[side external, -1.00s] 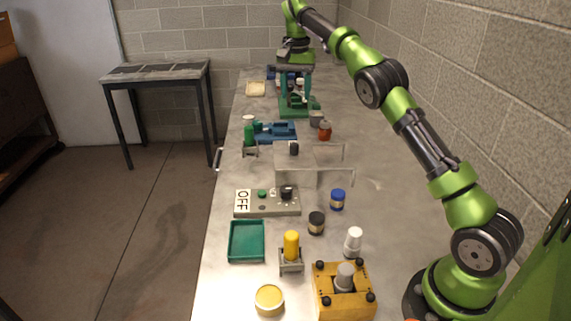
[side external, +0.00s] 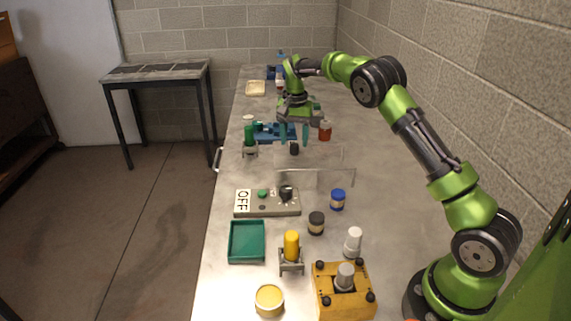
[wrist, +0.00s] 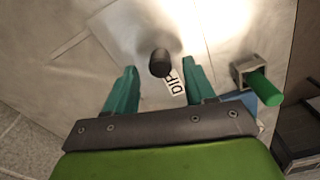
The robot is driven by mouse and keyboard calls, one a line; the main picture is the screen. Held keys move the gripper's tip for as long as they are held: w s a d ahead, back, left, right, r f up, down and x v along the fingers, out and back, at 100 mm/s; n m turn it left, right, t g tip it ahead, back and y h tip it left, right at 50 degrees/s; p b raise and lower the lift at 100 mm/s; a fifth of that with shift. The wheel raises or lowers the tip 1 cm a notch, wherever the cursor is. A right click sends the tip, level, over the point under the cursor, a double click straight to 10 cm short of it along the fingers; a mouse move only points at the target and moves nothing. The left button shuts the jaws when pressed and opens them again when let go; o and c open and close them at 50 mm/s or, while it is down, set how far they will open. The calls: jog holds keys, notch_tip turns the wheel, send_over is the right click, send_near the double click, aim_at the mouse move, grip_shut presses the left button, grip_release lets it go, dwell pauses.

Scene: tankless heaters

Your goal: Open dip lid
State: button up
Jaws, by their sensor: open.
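The dip lid (wrist: 130,40) is a pale, partly see-through panel with a black knob (wrist: 160,63) standing on it. A label reading "DIP" (wrist: 174,84) lies beside the knob in the wrist view. In the side view the knob (side external: 294,149) is just below my gripper (side external: 294,138). My gripper (wrist: 159,72) is open, with its two teal fingers to the left and right of the knob in the wrist view. I see gaps between both fingers and the knob. The lid's edges are hard to make out.
A green cylinder in a grey holder (side external: 250,140) stands left of the lid. A blue fixture (side external: 268,131) is behind it, and a red-brown jar (side external: 325,131) is to the right. The OFF panel (side external: 267,204) and a dark jar (side external: 316,223) are nearer the camera.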

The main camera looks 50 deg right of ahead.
aim_at(294, 150)
jog(key=shift+f, duration=1.25)
grip_shut()
